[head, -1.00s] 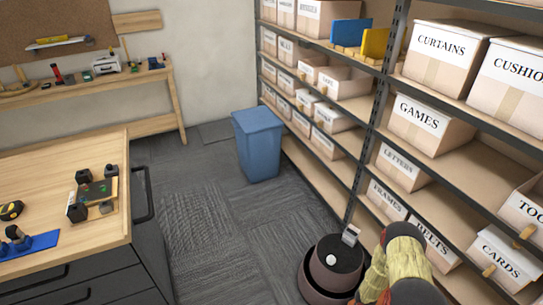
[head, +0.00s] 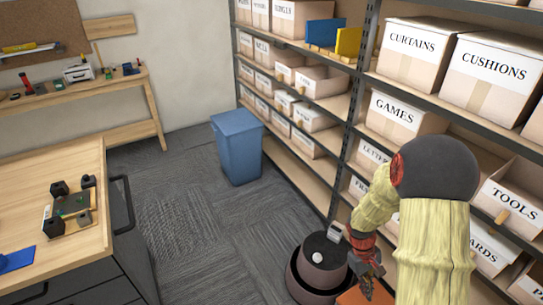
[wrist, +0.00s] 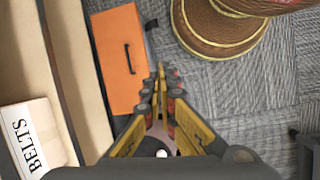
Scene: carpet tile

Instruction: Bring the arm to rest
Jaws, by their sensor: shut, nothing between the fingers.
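My arm, with pale yellow covering, rises at the lower right of the head view in front of the shelves. My gripper (head: 372,278) points down at the bottom of that view, above the floor. In the wrist view its fingers (wrist: 160,72) meet at the tips, shut and empty. An orange box (wrist: 118,62) with a dark handle lies beyond the fingertips, to their left. In the head view only a part of the orange box (head: 356,296) shows below my gripper.
Shelving with labelled boxes, such as GAMES (head: 401,116) and TOOLS (head: 513,203), stands close on the right. A BELTS box (wrist: 33,140) is at left in the wrist view. A blue bin (head: 236,148) stands ahead. A workbench (head: 85,166) is left. Carpet between is clear.

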